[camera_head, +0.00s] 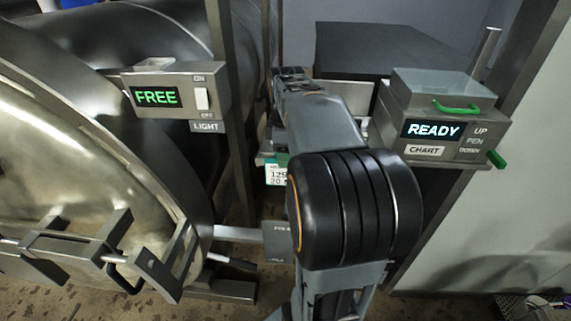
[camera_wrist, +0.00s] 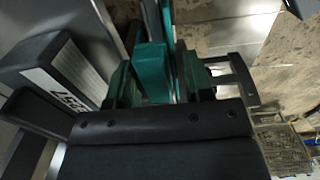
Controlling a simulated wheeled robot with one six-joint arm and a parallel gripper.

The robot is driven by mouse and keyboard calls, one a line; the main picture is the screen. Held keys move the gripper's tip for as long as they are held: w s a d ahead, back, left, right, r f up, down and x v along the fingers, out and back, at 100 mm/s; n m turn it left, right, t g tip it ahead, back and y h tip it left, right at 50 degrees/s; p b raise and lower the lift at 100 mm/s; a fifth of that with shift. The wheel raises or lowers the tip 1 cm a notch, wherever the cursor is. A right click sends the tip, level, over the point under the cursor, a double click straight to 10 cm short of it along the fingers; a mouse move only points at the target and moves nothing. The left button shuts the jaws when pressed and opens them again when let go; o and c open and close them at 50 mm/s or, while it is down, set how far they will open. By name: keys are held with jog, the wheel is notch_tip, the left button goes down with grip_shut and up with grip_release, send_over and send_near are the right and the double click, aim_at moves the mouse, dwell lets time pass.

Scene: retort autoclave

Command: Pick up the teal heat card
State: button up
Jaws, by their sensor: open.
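The teal heat card (camera_head: 282,159) shows in the head view as a small teal piece, mostly behind my arm, with a white numbered label just below it. In the wrist view, teal surfaces (camera_wrist: 151,70) that look like the card stand upright between the fingers of my gripper (camera_wrist: 160,84). My gripper is open, with one dark finger on each side of the teal. I cannot tell whether either finger touches it. In the head view my arm hides the gripper.
A round metal autoclave door (camera_head: 75,190) fills the left. Above it is a FREE panel (camera_head: 170,93) with a light switch. A READY chart box (camera_head: 435,110) with green handles stands right of my arm. A dark box with a white numbered label (camera_wrist: 75,68) is close left in the wrist view.

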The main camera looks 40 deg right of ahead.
jog(key=shift+f, duration=1.1)
jog(key=shift+c, duration=0.2)
jog(key=c, duration=0.6)
jog(key=shift+c, duration=0.2)
jog(key=shift+r, duration=0.1)
